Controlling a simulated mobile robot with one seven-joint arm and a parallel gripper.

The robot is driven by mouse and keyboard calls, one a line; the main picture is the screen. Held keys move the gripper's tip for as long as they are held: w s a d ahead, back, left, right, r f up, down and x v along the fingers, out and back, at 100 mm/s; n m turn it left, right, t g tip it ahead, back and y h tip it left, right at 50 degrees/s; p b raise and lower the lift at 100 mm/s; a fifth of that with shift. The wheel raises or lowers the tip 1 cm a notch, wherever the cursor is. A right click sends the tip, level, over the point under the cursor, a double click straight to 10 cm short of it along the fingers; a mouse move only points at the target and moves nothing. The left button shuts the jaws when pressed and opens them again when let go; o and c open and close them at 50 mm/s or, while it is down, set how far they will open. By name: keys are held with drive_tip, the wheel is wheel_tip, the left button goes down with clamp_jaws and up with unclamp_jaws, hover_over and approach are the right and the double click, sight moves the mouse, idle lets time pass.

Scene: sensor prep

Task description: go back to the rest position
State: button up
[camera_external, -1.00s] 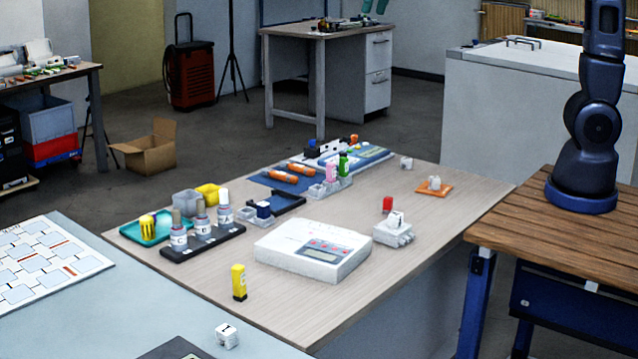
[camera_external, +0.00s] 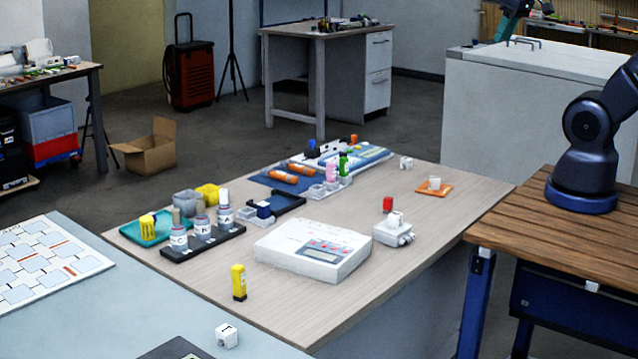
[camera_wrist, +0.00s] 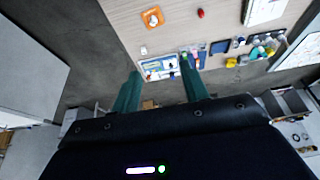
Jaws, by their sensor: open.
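My gripper (camera_wrist: 160,84) shows in the wrist view with its two green fingers spread wide apart and nothing between them. In the external view my gripper (camera_external: 512,16) is at the top edge, high above the white cabinet. It is only partly in that frame. My blue arm stands on the brown wooden table (camera_external: 510,226) at the right and leans out of the frame to the right.
The light worktable (camera_external: 420,285) bears a white device (camera_external: 312,248), a black rack (camera_external: 205,246) of bottles, an orange coaster (camera_external: 446,189) and a red block (camera_external: 387,204). The white cabinet (camera_external: 540,110) stands behind. Open floor lies beyond the worktable.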

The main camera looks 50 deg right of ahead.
drive_tip(key=shift+s+d+f, duration=0.35)
drive_tip(key=shift+s+f, duration=0.15)
drive_tip(key=shift+s, duration=0.25)
